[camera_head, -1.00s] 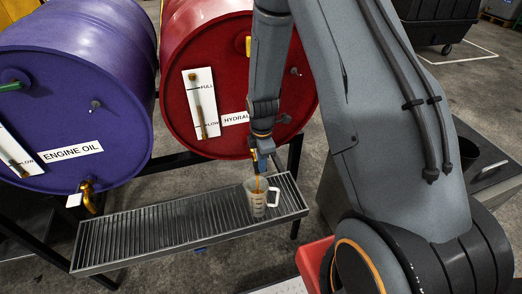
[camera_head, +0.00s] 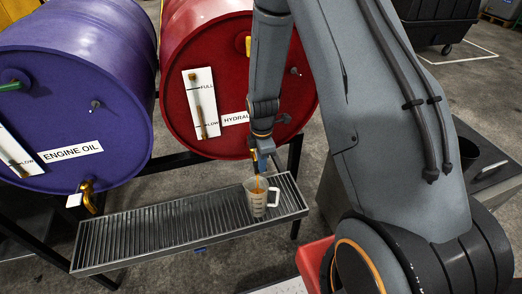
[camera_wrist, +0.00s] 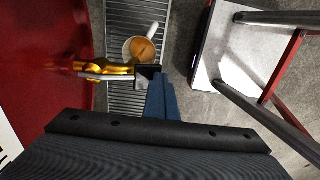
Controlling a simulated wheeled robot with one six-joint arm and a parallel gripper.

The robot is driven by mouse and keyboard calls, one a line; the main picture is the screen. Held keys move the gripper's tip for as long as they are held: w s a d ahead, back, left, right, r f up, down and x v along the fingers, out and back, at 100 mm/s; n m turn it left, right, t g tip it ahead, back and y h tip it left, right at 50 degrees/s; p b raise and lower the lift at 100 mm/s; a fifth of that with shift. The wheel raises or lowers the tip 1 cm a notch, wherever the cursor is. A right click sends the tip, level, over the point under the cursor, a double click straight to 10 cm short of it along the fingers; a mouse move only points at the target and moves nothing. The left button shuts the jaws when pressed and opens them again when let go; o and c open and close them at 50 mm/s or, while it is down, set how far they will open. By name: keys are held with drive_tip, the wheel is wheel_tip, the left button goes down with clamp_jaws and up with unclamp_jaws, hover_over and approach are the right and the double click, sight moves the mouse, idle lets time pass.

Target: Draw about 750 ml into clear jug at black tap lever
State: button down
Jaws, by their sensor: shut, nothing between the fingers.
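The clear jug (camera_head: 258,203) stands upright on the slatted drip tray below the red drum's tap, its white handle to the right. A thin amber stream (camera_head: 257,181) falls into it. In the wrist view amber liquid shows inside the jug (camera_wrist: 143,49); its level against the marks is too small to read. My gripper (camera_head: 262,150) is shut and empty. In the wrist view its blue fingers (camera_wrist: 160,92) are against or very close to the lever; exact contact is unclear.
The drip tray (camera_head: 150,235) has free room left of the jug. The red hydraulic drum (camera_head: 215,45) and purple engine oil drum (camera_head: 70,90) lie behind it; the purple one has its own brass tap (camera_head: 88,196).

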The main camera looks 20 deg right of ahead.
drive_tip(key=shift+w+f, duration=0.1)
drive_tip(key=shift+w, duration=0.05)
idle(0.7)
drive_tip(key=shift+r+p, duration=0.45)
drive_tip(key=s+r, duration=0.6)
drive_tip(key=r, duration=0.6)
drive_tip(key=shift+s, duration=0.15)
drive_tip(key=s+r+m+t, duration=0.1)
drive_tip(key=s+r+m, duration=0.9)
drive_tip(key=m, duration=0.8)
drive_tip(key=shift+s+r, duration=0.2)
drive_tip(key=shift+r, duration=0.3)
idle(0.5)
